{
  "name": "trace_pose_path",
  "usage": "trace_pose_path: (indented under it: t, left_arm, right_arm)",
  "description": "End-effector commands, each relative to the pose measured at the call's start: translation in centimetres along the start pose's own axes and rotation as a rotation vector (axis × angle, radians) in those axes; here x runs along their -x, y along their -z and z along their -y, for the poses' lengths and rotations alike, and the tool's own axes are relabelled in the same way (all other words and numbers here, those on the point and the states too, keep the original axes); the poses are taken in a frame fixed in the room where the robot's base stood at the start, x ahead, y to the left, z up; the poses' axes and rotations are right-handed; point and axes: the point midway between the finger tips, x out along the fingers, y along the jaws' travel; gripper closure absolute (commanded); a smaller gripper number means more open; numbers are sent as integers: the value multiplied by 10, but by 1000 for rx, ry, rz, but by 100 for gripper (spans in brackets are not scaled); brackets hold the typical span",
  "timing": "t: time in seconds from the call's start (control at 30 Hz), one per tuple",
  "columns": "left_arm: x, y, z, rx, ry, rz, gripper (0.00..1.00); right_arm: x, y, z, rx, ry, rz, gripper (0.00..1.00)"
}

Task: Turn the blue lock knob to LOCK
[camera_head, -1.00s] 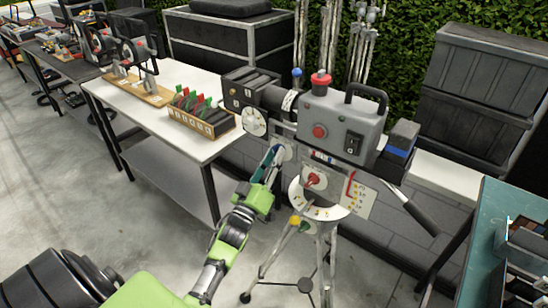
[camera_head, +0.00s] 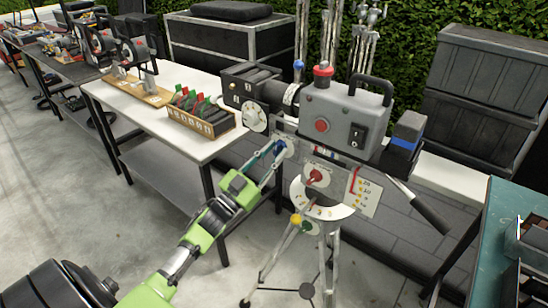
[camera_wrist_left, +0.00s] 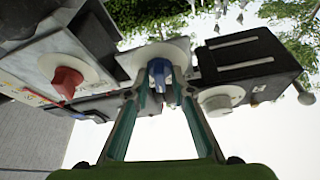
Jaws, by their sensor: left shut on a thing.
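The blue lock knob (camera_wrist_left: 159,72) stands on a pale round plate at the left side of the grey camera (camera_head: 340,115) on its tripod. My left gripper (camera_head: 277,150) reaches up to it from the lower left. In the left wrist view, the fingers of my left gripper (camera_wrist_left: 160,88) are closed in on both sides of the blue knob. The fingers partly hide the knob in the head view, and I cannot read its LOCK marking. My right gripper is not in view.
A red knob (camera_head: 317,176) sits on a pale dial to the right of the gripper; it also shows in the wrist view (camera_wrist_left: 67,82). A white dial (camera_head: 255,117) is near the lens. A white table (camera_head: 150,122) stands left, a teal table (camera_head: 490,235) right.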

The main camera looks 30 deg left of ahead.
Motion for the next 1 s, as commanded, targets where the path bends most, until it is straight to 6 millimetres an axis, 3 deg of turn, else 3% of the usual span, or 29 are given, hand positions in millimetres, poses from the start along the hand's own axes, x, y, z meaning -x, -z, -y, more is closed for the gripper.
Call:
trace_pose_path:
  t: [0.4,1.0]
  left_arm:
    - [0,0,2,-234,-97,0,99]
    - [0,1,2,-292,-120,0,99]
  right_arm:
    - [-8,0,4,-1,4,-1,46]
    - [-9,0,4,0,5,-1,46]
